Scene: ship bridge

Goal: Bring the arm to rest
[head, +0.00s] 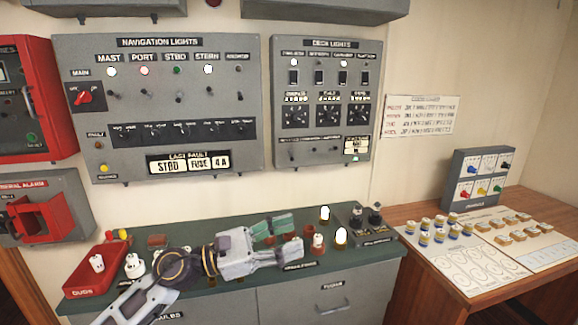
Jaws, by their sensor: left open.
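My left arm comes in from the lower left and reaches over the green-topped counter (215,293). My left gripper (293,236) points right above the counter top, its two fingers spread apart. One finger shows a green inner face; nothing is seen held between them. Small reddish-brown sockets and a white-topped piece (318,241) are close to the fingertips; I cannot tell whether any touch. The gripper and forearm hide part of the counter's middle. My right gripper is not in view.
A red tray (88,284) with white pieces is at the counter's left end. A grey box (364,222) and lit bulbs are at its right. The navigation lights panel (158,108) and deck lights panel (321,100) hang behind. A wooden desk (478,285) stands right.

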